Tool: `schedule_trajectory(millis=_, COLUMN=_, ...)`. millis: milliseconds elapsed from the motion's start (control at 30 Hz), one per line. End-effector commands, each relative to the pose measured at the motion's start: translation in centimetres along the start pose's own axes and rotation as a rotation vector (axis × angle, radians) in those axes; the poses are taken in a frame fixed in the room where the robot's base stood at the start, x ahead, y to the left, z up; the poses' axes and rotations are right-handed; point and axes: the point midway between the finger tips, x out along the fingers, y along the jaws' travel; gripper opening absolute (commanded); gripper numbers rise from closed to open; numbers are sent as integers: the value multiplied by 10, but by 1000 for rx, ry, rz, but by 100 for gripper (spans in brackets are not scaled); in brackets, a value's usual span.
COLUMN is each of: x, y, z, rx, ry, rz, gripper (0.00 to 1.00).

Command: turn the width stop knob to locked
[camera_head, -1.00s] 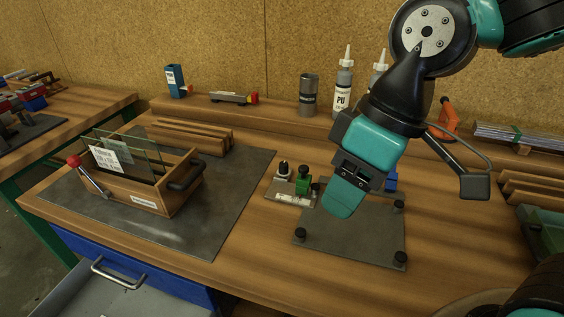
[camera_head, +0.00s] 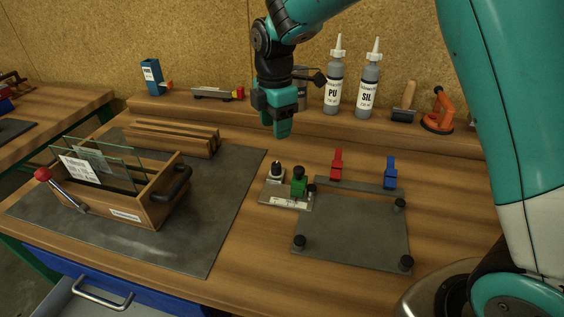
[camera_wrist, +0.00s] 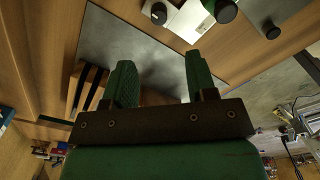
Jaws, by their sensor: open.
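A small metal plate (camera_head: 270,199) with a white label lies on the bench between the dark mat and the grey fixture plate. On it stand a black-topped knob (camera_head: 276,168) on a pale round base, a green block (camera_head: 299,182) and a black side knob (camera_head: 311,189). I cannot tell which is the width stop knob; the label is too small to read. My gripper (camera_head: 283,130) hangs above and behind this plate, pointing down, touching nothing. In the wrist view its green fingers (camera_wrist: 162,85) are apart and empty. That view also shows part of the small plate (camera_wrist: 190,22) at the top.
The grey fixture plate (camera_head: 350,236) has black corner knobs, with red (camera_head: 337,165) and blue (camera_head: 391,172) clamps behind. A wooden box (camera_head: 150,205) with glass panes and a red-balled lever stands left. Bottles (camera_head: 334,85) line the back shelf. An open drawer (camera_head: 75,300) is front left.

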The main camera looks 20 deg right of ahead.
Motion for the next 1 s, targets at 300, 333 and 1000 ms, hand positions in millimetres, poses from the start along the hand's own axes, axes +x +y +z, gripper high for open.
schedule_trajectory(millis=300, x=73, y=-1, z=1, rx=3, ry=0, rz=-5, gripper=52)
schedule_trajectory(millis=333, x=79, y=-1, z=1, rx=3, ry=0, rz=-5, gripper=52)
schedule_trajectory(millis=1000, x=120, y=-1, z=3, rx=6, ry=1, rz=1, gripper=47)
